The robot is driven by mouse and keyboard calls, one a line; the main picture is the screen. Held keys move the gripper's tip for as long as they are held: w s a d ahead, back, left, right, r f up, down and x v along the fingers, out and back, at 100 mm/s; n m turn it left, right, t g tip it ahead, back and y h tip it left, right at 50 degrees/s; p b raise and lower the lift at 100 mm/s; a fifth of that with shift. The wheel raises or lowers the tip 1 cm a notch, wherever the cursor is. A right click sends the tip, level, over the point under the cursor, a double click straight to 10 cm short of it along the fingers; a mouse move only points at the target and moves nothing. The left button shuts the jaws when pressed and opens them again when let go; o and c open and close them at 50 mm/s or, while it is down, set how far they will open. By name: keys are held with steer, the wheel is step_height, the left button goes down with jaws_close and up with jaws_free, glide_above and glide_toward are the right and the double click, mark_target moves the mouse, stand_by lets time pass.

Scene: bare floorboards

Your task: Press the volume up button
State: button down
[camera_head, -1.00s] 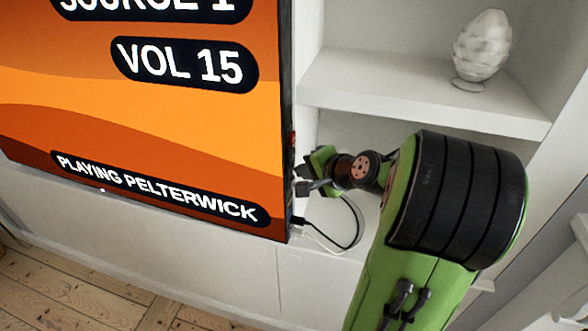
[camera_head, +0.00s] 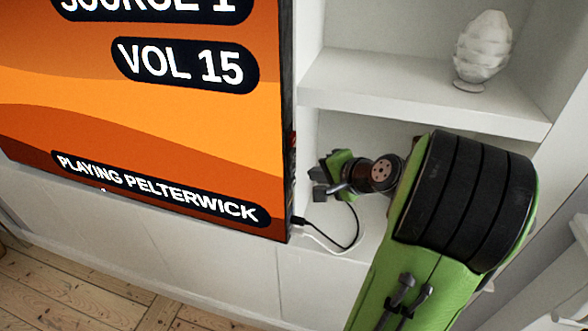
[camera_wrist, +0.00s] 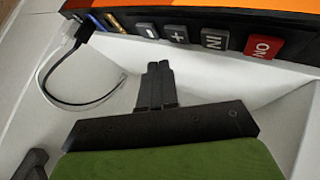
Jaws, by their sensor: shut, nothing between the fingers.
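The TV (camera_head: 150,110) fills the left of the head view, and its screen reads "VOL 15". Its side edge shows in the wrist view with a row of buttons. The "+" button (camera_wrist: 178,34) is dark grey, between a button with a white mark (camera_wrist: 147,30) and the "IN" button (camera_wrist: 214,39). A red "ON" button (camera_wrist: 262,46) is at the right end. My gripper (camera_wrist: 158,68) is shut and empty. Its tips are apart from the buttons, below the white-marked one and slightly left of "+" in the wrist view. In the head view it is right of the TV edge.
Black and white cables (camera_head: 345,240) hang from ports on the TV's side, left of my gripper in the wrist view. White shelves (camera_head: 420,90) stand behind, with a pale egg-shaped ornament (camera_head: 483,50) on the upper one. There is a gap between TV and gripper.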

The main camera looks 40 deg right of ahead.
steer(key=shift+s+d, duration=0.55)
steer(key=shift+s, duration=0.2)
steer(key=shift+s+d, duration=0.5)
steer(key=shift+s, duration=0.2)
stand_by(0.9)
steer(key=s+a+n+g, duration=0.1)
steer(key=a+n+g, duration=0.3)
steer(key=a+n, duration=0.9)
steer(key=s+a+r+n+g, duration=0.1)
steer(key=s+a+n, duration=0.2)
steer(key=s+a, duration=0.7)
steer(key=s, duration=0.2)
steer(key=shift+s+a+r+g, duration=0.3)
steer(key=shift+a+r+g, duration=0.05)
steer(key=shift+a+g, duration=0.05)
